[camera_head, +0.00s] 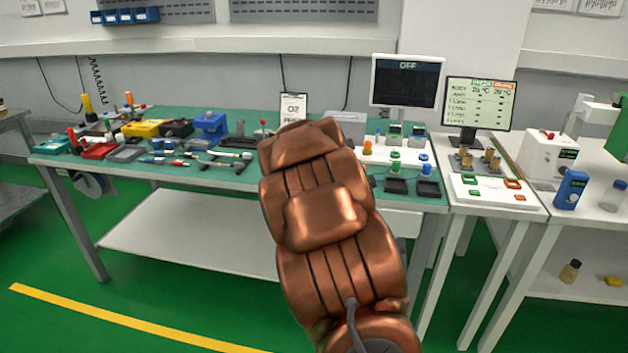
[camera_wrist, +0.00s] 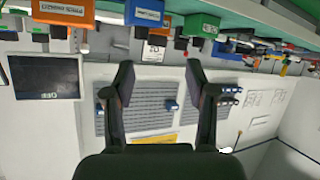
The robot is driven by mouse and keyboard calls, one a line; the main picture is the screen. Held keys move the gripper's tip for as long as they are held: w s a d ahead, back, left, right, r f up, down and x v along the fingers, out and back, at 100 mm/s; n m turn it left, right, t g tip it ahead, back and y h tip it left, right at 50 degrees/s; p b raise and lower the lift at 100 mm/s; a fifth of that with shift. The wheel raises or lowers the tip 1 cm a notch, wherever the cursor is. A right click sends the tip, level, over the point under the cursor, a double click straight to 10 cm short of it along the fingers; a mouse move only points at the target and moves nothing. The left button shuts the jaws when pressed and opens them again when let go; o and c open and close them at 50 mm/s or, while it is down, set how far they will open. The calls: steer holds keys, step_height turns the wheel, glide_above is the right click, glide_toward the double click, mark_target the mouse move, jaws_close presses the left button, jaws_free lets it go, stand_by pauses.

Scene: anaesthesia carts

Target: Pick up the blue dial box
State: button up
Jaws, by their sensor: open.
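The blue dial box (camera_head: 571,190) stands upright on the white table at the right in the head view, with a round pale dial on its front. My gripper (camera_wrist: 160,82) shows in the wrist view with its two dark fingers spread apart and nothing between them. In the head view my copper-coloured arm hides the gripper, over the middle bench and well left of the blue dial box. I cannot make out the dial box in the wrist view, which is upside down; a blue labelled block (camera_wrist: 145,12) shows there at the top edge.
A monitor (camera_head: 478,104) stands farther left. The green bench (camera_head: 225,178) holds many tools and a blue container (camera_head: 210,122). Green floor in front is clear.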

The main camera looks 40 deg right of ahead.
steer(key=shift+w+d+f+n+t+y+b, duration=0.15)
steer(key=shift+w+d+f+t+b, duration=0.3)
steer(key=shift+d+f+t, duration=0.7)
steer(key=shift+w+d+f+n+t+y+b, duration=0.2)
steer(key=shift+w+d+f+t, duration=0.55)
steer(key=shift+d, duration=0.8)
steer(key=shift+w+d+f+n+t+y+b, duration=0.15)
steer(key=shift+w+d+f+t+b, duration=0.25)
steer(key=shift+d+t, duration=0.85)
steer(key=shift+p+x, duration=0.3)
steer(key=shift+x, duration=1.05)
steer(key=shift+w+d+f+p, duration=0.1)
steer(key=shift+w+d+p, duration=0.4)
steer(key=shift+w+d, duration=0.65)
steer(key=shift+a+x, duration=0.2)
steer(key=shift+x, duration=0.9)
steer(key=shift+f, duration=0.1)
jaws_close()
